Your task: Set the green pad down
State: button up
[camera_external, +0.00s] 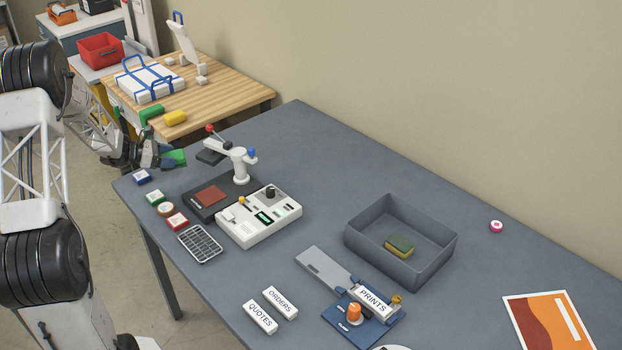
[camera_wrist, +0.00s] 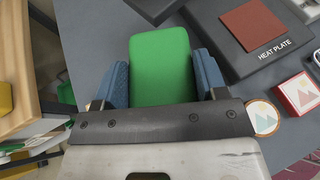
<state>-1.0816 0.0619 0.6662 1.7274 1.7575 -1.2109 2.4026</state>
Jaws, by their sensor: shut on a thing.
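The green pad (camera_wrist: 160,62) is held flat between the two blue fingers of my gripper (camera_wrist: 158,82) in the wrist view. In the external view the pad (camera_external: 176,157) sticks out of my gripper (camera_external: 168,160) at the far left corner of the grey table (camera_external: 330,165). The pad looks to be over the table near its edge; I cannot tell whether it touches the top. The pad's underside is hidden.
The heat plate (camera_wrist: 262,38) lies right of the pad, near a dark block (camera_external: 210,156). A blue-sided box (camera_external: 141,177) and several small boxes line the near edge. A wooden table (camera_external: 215,88) stands at left. A grey bin (camera_external: 400,255) holds a sponge (camera_external: 399,245).

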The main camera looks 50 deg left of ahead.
aim_at(175, 184)
jog(key=shift+f, duration=1.95)
jog(key=shift+f, duration=0.15)
jog(key=shift+f, duration=1.85)
jog(key=shift+f, duration=0.1)
jog(key=o, duration=0.9)
jog(key=shift+o, duration=0.2)
jog(key=shift+v, duration=6.05)
jog(key=shift+w+d, duration=0.1)
jog(key=shift+w, duration=0.05)
